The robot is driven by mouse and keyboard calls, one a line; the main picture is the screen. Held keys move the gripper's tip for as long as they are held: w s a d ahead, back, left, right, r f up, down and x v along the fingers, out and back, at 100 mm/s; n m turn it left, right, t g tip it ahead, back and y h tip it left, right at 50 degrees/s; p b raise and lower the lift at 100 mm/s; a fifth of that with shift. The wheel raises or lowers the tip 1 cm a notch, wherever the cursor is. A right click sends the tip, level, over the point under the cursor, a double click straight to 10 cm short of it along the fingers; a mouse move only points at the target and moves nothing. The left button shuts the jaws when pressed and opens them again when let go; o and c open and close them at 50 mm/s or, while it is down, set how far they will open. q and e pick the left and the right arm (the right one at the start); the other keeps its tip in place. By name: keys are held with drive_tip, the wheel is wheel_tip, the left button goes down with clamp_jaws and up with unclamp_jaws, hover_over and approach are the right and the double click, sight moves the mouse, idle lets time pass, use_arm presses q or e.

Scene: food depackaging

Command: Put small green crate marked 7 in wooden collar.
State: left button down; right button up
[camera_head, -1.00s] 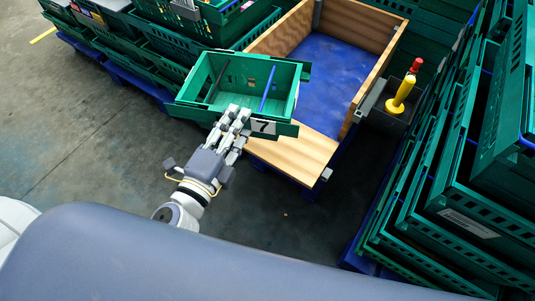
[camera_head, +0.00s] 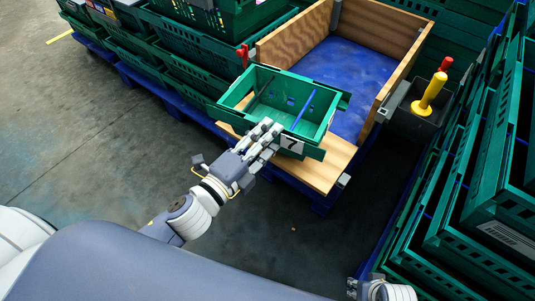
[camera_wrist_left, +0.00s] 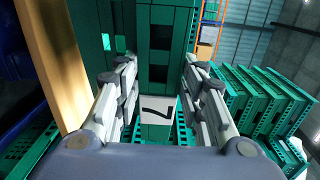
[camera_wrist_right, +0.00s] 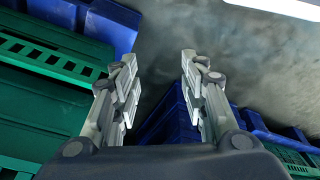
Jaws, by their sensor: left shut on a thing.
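The small green crate (camera_head: 286,88), with a white label 7 on its near end, is held over the near left part of the wooden collar (camera_head: 297,38). It looks empty except for a blue bar across it. My left gripper (camera_head: 268,137) is shut on its near side; the left wrist view shows the label (camera_wrist_left: 157,110) between the fingers. The collar has a blue floor (camera_head: 355,65) and a wooden near part (camera_head: 325,172) below the crate. Whether the crate touches the collar is unclear. My right gripper (camera_wrist_right: 158,72) is open and empty, low at the right.
Stacked green crates (camera_head: 185,45) stand on blue pallets at the left; more stacks (camera_head: 480,165) stand at the right. A black bin (camera_head: 412,118) with yellow-handled and red-handled tools hangs by the collar's right wall. The grey floor in front is open.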

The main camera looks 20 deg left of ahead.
use_arm(q)
drive_tip(key=shift+f+b, duration=1.1)
drive_tip(key=shift+f, duration=1.45)
use_arm(e)
drive_tip(key=w+v, duration=0.2)
drive_tip(key=v, duration=0.6)
drive_tip(key=shift+s+r+t, duration=0.25)
drive_tip(key=shift+r+t, duration=0.05)
drive_tip(key=shift+r, duration=0.35)
drive_tip(key=shift+d, duration=0.1)
use_arm(q)
drive_tip(key=c, duration=1)
unclamp_jaws()
drive_tip(key=shift+f, duration=0.15)
drive_tip(key=shift+c, duration=0.2)
use_arm(e)
drive_tip(key=shift+r, duration=0.1)
